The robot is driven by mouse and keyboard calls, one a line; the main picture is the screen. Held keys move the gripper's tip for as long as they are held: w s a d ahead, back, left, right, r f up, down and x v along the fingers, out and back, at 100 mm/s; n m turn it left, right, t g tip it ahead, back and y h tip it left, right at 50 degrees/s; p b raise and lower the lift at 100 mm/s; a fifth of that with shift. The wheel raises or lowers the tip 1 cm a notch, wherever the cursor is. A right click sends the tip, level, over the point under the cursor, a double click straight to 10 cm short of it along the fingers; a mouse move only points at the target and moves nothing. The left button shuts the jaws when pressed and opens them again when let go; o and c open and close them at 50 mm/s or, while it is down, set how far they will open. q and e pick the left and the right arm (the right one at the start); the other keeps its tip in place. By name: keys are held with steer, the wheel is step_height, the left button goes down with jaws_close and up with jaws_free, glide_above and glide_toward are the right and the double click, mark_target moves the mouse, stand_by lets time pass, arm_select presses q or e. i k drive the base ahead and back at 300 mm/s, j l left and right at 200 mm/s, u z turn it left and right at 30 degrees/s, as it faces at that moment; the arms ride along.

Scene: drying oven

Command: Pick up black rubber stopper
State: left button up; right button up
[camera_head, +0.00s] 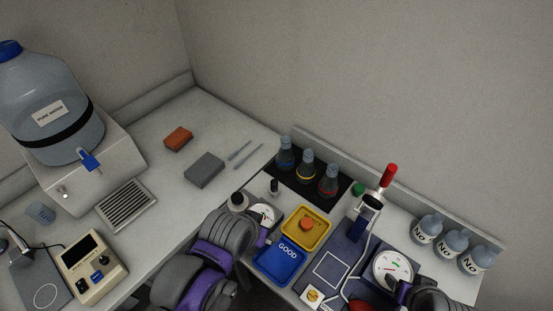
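A small dark upright piece (274,187) stands on the white counter in front of the black mat; it may be the black rubber stopper, but it is too small to be sure. A pale, dark-topped round piece (238,202) stands to its left, nearer my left arm. My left gripper (264,236) is low in the picture, left of the blue tray and below both pieces; its fingers are mostly hidden behind my purple and grey arm. My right gripper (393,286) is at the bottom right, over the round gauge's lower edge; its fingers are not clear.
Several dark flasks (306,167) stand on the black mat. A yellow tray (321,225) and a blue tray (270,266) lie beside my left arm. A red-handled press (377,195) and gauge (393,265) stand right. The counter around the grey block (204,170) is mostly free.

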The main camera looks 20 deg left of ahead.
mark_target(237, 198)
steer(key=k+j+u, duration=0.15)
steer(key=u, duration=0.35)
steer(key=k+j+u, duration=0.1)
steer(key=u, duration=0.35)
steer(key=j, duration=0.1)
